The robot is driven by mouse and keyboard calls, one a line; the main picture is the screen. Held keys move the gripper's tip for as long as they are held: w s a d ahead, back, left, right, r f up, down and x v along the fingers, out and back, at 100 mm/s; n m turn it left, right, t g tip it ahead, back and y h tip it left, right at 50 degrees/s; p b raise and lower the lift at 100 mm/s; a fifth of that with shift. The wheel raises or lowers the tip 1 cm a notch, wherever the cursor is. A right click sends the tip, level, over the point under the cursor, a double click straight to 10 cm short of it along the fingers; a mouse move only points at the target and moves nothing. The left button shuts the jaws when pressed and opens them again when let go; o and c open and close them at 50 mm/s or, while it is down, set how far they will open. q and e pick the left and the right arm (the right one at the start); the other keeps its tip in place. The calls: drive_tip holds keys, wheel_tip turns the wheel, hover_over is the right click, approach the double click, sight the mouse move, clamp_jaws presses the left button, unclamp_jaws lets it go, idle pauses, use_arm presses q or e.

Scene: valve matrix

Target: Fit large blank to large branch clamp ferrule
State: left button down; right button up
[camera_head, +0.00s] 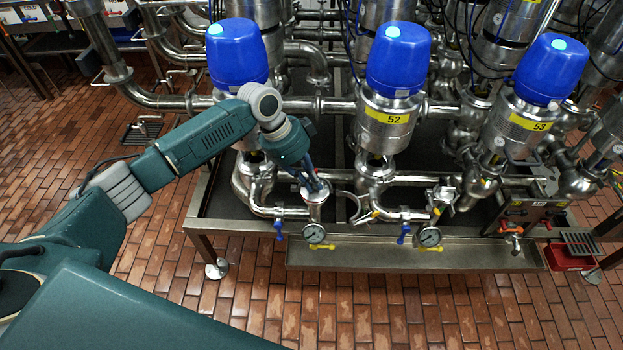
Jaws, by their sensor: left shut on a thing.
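My left gripper (313,185) points down at the upright branch pipe end with its large ferrule (316,200), left of the valve labelled 52. It is shut on the large blank, a small steel disc mostly hidden by the fingers, right at the ferrule's mouth. I cannot tell whether the blank touches the ferrule or sits flat on it. My right gripper is not in view.
Blue-topped valves (398,60) stand behind in a row, with steel pipes between them. Pressure gauges (314,234) and small blue and yellow handles sit low at the front, above a steel drip tray (420,256). The brick floor (330,320) in front is clear.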

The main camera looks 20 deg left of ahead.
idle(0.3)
use_arm(q)
drive_tip(key=c, duration=1.7)
unclamp_jaws()
drive_tip(key=shift+r, duration=0.15)
